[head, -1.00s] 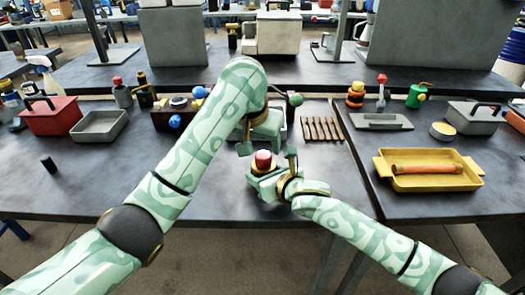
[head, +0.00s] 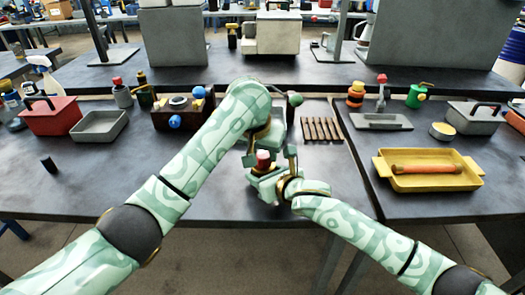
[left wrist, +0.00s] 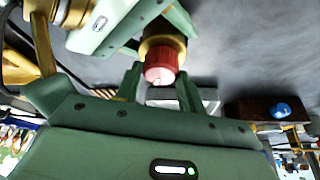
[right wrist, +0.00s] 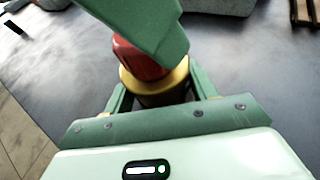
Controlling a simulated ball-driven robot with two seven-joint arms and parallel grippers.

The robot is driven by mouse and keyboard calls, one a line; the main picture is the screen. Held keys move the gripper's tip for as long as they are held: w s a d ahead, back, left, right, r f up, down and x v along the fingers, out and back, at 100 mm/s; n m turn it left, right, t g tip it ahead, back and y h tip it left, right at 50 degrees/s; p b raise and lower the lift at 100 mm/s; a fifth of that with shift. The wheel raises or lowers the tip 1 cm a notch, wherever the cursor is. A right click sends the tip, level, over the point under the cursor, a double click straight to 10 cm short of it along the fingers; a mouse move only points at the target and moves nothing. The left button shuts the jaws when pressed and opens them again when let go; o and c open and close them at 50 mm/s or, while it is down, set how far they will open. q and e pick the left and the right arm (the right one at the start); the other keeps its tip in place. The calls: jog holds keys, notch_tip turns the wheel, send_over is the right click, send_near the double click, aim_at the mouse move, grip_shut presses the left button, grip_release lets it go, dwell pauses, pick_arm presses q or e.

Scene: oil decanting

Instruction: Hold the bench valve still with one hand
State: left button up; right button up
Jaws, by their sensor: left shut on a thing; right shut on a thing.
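The bench valve, a red cap (head: 263,160) over a brass collar, stands upright near the front middle of the bench. My right gripper (head: 266,182) is shut around its lower body; in the right wrist view its fingers (right wrist: 160,98) flank the dark part under the yellow collar (right wrist: 177,78). My left gripper (head: 268,153) comes from above and is shut on the red cap, which shows in the left wrist view (left wrist: 160,68) between its fingertips (left wrist: 158,80). The valve's underside is hidden by my right gripper.
A yellow tray (head: 428,181) holds an orange-brown roll. The left front bench is mostly clear.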

pick_arm(q)
jog(key=m+h, duration=0.1)
jog(key=m, duration=0.2)
jog(key=m+g, duration=0.1)
jog(key=m, duration=0.1)
jog(key=shift+w+a+m+h, duration=0.15)
jog(key=shift+a+m+h, duration=0.05)
jog(key=shift+m+h, duration=0.2)
jog(key=m+g, duration=0.1)
jog(key=m, duration=0.2)
jog(key=m+g+h, duration=0.1)
jog(key=m, duration=0.1)
jog(key=shift+w+a+m, duration=0.1)
jog(key=shift+w+m, duration=0.05)
jog(key=shift+m, duration=0.25)
jog(key=shift+g, duration=0.3)
jog(key=o, duration=1)
jog(key=shift+r, duration=0.1)
jog(key=v, duration=1.1)
jog(key=shift+a+r, duration=0.2)
jog(key=shift+r, duration=0.15)
